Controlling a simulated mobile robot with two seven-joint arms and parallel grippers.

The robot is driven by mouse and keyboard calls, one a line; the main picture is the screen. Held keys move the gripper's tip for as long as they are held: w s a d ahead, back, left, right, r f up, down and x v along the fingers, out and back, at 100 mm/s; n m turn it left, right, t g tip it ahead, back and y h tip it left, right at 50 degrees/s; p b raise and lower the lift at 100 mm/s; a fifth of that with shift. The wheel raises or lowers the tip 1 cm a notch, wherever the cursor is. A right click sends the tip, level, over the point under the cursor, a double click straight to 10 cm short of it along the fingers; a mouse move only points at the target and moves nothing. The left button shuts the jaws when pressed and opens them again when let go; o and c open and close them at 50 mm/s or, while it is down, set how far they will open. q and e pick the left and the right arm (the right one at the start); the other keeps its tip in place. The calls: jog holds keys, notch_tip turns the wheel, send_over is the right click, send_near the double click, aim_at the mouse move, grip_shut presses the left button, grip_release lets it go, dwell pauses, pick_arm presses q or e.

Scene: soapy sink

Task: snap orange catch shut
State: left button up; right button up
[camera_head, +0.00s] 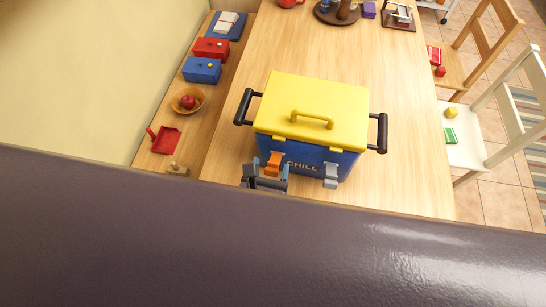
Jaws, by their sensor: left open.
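A blue cooler box (318,156) with a closed yellow lid (330,97) stands on the wooden table. It has black side handles and the word CHILL on its front. The orange catch (273,163) is on the left of the front face, and a grey catch (331,175) is on the right. Whether the orange catch is latched is too small to tell. My left gripper (266,174) is open just in front of and below the orange catch. I cannot tell whether it touches. My right gripper is not in view.
A large dark smooth surface covers the lower part of the view. On the left shelf stand a red box (211,48), a blue box (202,70), a bowl (201,101) with an apple and a red dustpan (165,140). Chairs stand at right. The table beside the cooler is clear.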

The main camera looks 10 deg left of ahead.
pick_arm(q)
jog(key=b+v, duration=0.1)
jog(key=v, duration=0.5)
jog(key=shift+s, duration=0.25)
dwell(0.4)
